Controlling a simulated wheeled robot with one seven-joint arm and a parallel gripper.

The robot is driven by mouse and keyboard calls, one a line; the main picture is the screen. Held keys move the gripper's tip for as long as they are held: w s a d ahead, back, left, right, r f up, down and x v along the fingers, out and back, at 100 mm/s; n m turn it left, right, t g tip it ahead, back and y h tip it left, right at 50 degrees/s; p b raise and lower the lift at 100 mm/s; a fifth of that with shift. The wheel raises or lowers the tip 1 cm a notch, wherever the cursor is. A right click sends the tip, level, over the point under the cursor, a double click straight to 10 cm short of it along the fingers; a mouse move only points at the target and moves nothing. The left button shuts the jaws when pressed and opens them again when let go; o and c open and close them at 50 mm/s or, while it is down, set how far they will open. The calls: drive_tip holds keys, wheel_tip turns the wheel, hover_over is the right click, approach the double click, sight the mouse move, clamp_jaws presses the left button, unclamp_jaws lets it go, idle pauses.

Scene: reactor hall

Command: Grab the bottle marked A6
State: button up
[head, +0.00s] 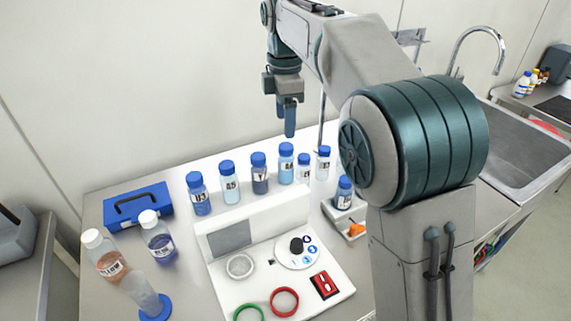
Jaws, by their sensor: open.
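A row of blue-capped bottles stands at the back of the bench. From the left are a dark blue one marked like U3 (199,201), a pale one marked like A5 (230,188), a dark blue one (260,178), a light blue one (286,168), a small pale one (304,171) and a clear one (323,167). Another blue-capped bottle (344,197) stands in a small holder, right. I cannot read A6 for certain on any label. My gripper (290,134) points down above the row, near the light blue bottle, open and holding nothing.
A white device (217,286) with a dial and rings stands in front of the row. A blue toolbox (137,206), white-capped bottles (103,255) (158,238) and a blue-based cylinder (154,312) are left. A sink (527,150) with a tap is right. My arm hides part of the bench.

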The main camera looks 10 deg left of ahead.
sight(286, 161)
wheel_tip(286, 161, down, 13)
drive_tip(key=shift+d+r, duration=0.1)
drive_tip(key=shift+r, duration=0.05)
idle(0.4)
drive_tip(key=c, duration=1.1)
